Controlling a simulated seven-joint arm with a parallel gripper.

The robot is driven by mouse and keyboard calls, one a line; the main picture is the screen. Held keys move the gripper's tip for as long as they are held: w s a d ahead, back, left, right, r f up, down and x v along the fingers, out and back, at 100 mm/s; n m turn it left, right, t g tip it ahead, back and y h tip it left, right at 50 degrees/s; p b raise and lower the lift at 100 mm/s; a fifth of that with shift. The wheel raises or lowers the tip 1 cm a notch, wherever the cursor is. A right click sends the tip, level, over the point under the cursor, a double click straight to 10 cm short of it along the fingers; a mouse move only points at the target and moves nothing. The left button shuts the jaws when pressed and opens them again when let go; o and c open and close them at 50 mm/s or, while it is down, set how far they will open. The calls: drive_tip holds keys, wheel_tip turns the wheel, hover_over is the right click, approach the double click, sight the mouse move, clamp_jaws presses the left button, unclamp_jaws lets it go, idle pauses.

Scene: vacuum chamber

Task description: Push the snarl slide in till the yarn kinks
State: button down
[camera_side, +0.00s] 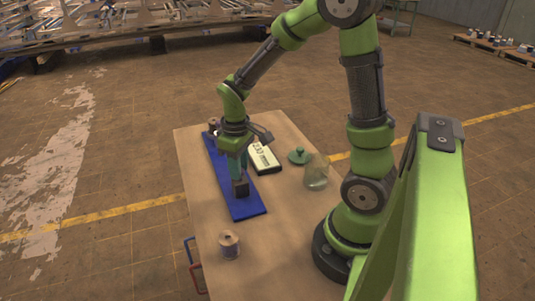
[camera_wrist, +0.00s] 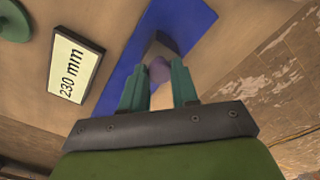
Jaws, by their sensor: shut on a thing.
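A long blue board (camera_side: 248,208) lies on the table, and it also shows in the wrist view (camera_wrist: 190,18). A dark block (camera_side: 240,188) stands on the board towards its near end; it shows partly beyond my fingers in the wrist view (camera_wrist: 162,46). My gripper (camera_side: 238,177) points down over the board at this block. In the wrist view its teal fingers (camera_wrist: 159,74) are shut on a rounded purple knob (camera_wrist: 158,71) that appears to belong to the block. I cannot make out any yarn.
A "230 mm" display (camera_side: 262,158) lies right of the board. A green lid (camera_side: 299,156) and a glass jar (camera_side: 316,173) stand farther right. One spool (camera_side: 229,246) stands near the front; a dark reddish spool (camera_side: 213,125) is at the board's far end. The front right tabletop is clear.

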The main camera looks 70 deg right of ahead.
drive_tip(key=w+d, duration=0.6)
drive_tip(key=shift+w, duration=0.1)
idle(0.3)
drive_tip(key=c, duration=0.9)
unclamp_jaws()
drive_tip(key=shift+o, duration=0.2)
drive_tip(key=shift+r, duration=0.1)
wheel_tip(320, 180, up, 17)
